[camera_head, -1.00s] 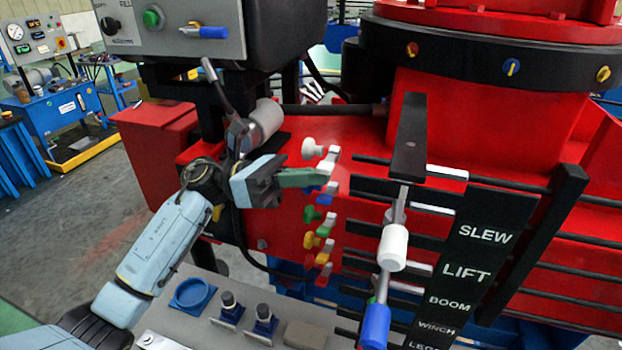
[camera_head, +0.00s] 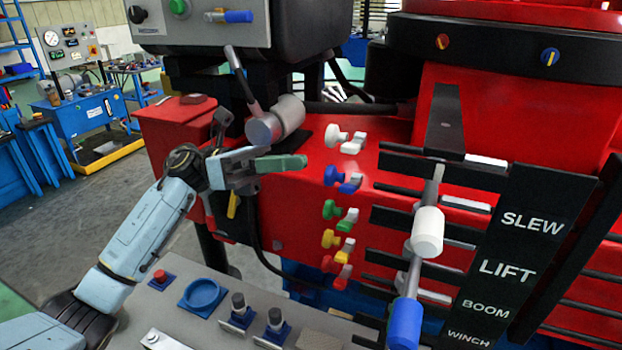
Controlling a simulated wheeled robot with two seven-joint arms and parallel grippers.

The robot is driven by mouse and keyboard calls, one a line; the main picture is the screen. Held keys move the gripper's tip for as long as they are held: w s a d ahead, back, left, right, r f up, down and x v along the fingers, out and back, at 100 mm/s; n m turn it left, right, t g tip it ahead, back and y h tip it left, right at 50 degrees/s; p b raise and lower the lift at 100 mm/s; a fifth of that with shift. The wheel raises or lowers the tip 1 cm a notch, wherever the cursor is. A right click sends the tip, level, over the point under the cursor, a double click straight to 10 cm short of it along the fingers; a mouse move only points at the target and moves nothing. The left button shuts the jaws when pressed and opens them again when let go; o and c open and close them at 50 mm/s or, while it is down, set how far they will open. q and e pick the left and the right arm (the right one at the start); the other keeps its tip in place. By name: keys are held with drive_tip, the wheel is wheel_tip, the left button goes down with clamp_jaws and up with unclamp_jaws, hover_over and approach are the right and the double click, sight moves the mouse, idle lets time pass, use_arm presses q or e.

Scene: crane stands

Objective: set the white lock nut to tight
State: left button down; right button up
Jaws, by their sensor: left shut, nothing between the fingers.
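The white lock nut (camera_head: 352,143) is a small tilted tab just right of a round white knob (camera_head: 335,135). Both are on the red panel, at the top of a column of coloured knob-and-tab pairs. My left gripper (camera_head: 302,162) is left of and slightly below the white knob in the picture, apart from it. Its green-tipped fingers are shut and empty, pointing right. The white tab is fully visible. I cannot tell from its tilt whether it is tight. My right gripper is not in view.
Blue (camera_head: 349,183), green (camera_head: 347,219), yellow (camera_head: 346,248) and red (camera_head: 342,277) tabs sit below the white one. A grey cylinder with a lever (camera_head: 274,122) is above my left gripper. A lever with white (camera_head: 427,232) and blue (camera_head: 404,323) grips stands to the right.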

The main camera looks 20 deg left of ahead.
use_arm(q)
drive_tip(key=shift+b+v, duration=0.75)
drive_tip(key=shift+v, duration=0.7)
